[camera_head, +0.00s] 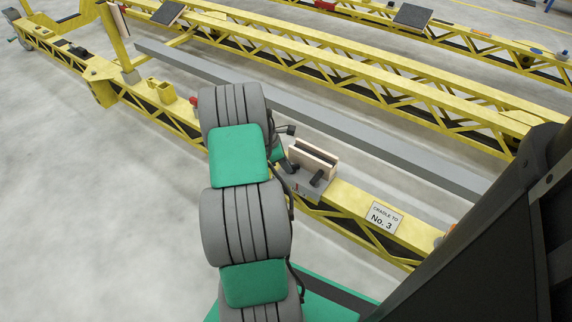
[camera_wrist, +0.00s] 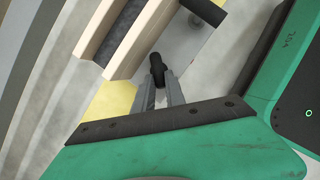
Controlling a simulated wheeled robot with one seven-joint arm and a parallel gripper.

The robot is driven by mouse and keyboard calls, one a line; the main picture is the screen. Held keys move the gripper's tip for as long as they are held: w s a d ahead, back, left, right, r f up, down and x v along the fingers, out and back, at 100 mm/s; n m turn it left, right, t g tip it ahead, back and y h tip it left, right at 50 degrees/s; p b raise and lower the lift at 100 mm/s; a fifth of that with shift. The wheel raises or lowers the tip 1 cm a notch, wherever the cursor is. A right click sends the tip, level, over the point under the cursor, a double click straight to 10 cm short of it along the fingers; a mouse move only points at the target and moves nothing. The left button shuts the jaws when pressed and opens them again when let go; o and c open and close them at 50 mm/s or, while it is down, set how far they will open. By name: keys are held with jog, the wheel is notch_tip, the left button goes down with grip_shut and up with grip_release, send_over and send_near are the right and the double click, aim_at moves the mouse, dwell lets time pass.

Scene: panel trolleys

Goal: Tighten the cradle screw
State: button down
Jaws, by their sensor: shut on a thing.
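The cradle (camera_head: 313,160) is a grey block with light wooden cheeks and a dark slot, sitting on a yellow truss beam (camera_head: 348,205). Its near face carries black screw handles, one of them a black handle (camera_head: 317,178) at the right. In the wrist view the cradle's wooden cheek (camera_wrist: 139,42) and grey plate (camera_wrist: 186,40) show at the top. My gripper (camera_wrist: 160,82) has its grey fingers shut on a black screw handle (camera_wrist: 157,64) below the cheek. In the head view my arm hides the fingertips.
A label reading "CRADLE TO No. 3" (camera_head: 384,217) is on the beam right of the cradle. A long grey bar (camera_head: 330,122) runs behind it. More yellow truss beams (camera_head: 400,90) lie beyond. The grey floor (camera_head: 90,190) at left is clear.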

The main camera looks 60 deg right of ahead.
jog(key=shift+r+m+p, duration=0.1)
jog(key=shift+m+p, duration=0.2)
jog(key=shift+p, duration=0.2)
jog(key=shift+d+m+y+p, duration=0.1)
jog(key=shift+m+y+p, duration=0.2)
jog(key=shift+m+p, duration=0.35)
jog(key=shift+w+d+m+g+y+p, duration=0.15)
jog(key=shift+m+g+y+p, duration=0.3)
jog(key=shift+m+p, duration=0.65)
jog(key=shift+d+m+y+p, duration=0.25)
jog(key=shift+m+y+p, duration=0.25)
jog(key=shift+m, duration=0.8)
jog(key=shift+d+m+y+p, duration=0.25)
jog(key=shift+m+y+p, duration=0.2)
jog(key=shift+m, duration=0.8)
jog(key=c, duration=1.4)
grip_release()
jog(key=shift+d, duration=0.1)
jog(key=shift+w, duration=0.1)
